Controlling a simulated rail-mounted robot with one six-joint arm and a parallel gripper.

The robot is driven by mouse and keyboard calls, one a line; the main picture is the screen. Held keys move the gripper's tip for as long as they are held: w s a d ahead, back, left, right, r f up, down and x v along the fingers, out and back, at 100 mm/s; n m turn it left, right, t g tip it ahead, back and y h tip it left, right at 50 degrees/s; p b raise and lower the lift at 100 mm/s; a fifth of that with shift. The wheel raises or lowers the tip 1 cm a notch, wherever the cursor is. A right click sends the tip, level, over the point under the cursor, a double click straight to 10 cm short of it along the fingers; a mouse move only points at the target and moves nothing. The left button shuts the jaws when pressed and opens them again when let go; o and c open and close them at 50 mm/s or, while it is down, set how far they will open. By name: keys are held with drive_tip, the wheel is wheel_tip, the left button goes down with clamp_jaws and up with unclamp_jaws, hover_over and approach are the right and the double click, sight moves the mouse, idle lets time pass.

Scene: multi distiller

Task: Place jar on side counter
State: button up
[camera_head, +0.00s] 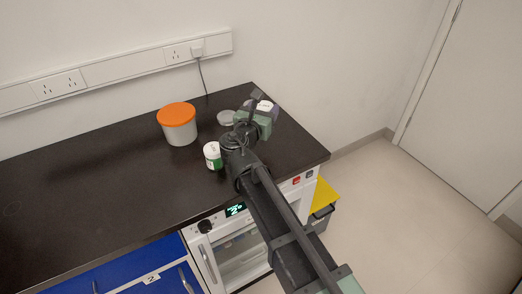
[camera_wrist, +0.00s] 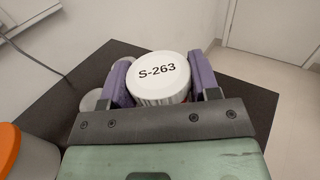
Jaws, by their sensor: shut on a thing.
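My gripper (camera_wrist: 160,85) is shut on a jar (camera_wrist: 158,72) with a white lid marked S-263; the purple fingers sit on both sides of it. In the head view my gripper (camera_head: 268,108) is over the right end of the dark counter (camera_head: 90,185), near its back edge. Only the white lid of the held jar (camera_head: 265,104) shows there, and the rest is hidden by the gripper. I cannot tell whether the jar touches the counter.
A white tub with an orange lid (camera_head: 178,125) stands left of my gripper. A small white and green jar (camera_head: 213,156) stands close to my arm. A grey round disc (camera_head: 226,117) lies behind. A cable hangs from the wall socket (camera_head: 196,51). The counter's left part is clear.

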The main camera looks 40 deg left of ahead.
wheel_tip(320, 180, down, 8)
drive_tip(key=b, duration=0.6)
drive_tip(key=shift+f, duration=0.25)
drive_tip(key=shift+r, duration=0.25)
drive_tip(key=shift+f, duration=0.25)
drive_tip(key=o, duration=0.9)
drive_tip(key=shift+r, duration=0.1)
drive_tip(key=shift+o, duration=0.2)
drive_tip(key=shift+r+p, duration=0.35)
drive_tip(key=shift+p, duration=0.05)
drive_tip(key=v, duration=1.2)
drive_tip(key=shift+f, duration=0.15)
